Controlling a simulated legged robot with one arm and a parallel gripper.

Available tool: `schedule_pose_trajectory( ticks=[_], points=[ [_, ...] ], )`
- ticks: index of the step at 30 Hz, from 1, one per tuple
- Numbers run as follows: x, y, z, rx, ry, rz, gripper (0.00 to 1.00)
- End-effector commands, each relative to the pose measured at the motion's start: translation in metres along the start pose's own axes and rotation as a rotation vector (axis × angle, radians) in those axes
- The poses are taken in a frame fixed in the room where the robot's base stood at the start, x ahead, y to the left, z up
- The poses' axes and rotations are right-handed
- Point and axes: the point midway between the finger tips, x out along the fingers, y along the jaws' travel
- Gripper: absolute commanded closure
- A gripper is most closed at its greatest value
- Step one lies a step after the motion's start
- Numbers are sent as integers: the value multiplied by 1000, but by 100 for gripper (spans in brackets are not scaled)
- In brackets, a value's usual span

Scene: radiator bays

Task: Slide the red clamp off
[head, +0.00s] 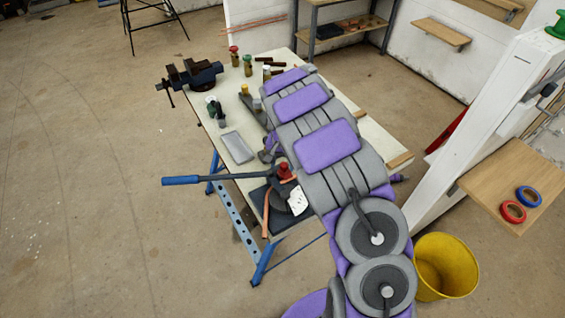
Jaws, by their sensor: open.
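I cannot single out the red clamp for certain. A red part (285,171) sits on a bending tool with a long blue handle (181,180) at the near end of the workbench (210,113). My grey and purple arm reaches over the bench and hides much of its right side. What looks like part of my gripper (270,149) shows at the arm's left edge, above the bench and left of the red part. It appears open, with nothing seen in it. Its fingertips are mostly hidden.
A dark vise (194,76), brass fittings with coloured caps (234,55) and a grey tray (237,147) are on the bench. A red ring (513,212) and a blue ring (528,196) lie on a wooden shelf (490,184). A yellow bucket (447,265) stands at right.

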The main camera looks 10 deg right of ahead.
Motion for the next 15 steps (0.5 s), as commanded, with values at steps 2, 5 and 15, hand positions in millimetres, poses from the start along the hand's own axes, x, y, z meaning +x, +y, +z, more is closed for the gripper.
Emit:
schedule_pose_trajectory(
  ticks=[2,5,15],
  points=[
    [1,1,0,0,-1,0,43],
    [1,1,0,0,-1,-1,43],
    [1,0,0,0,-1,1,66]
  ],
)
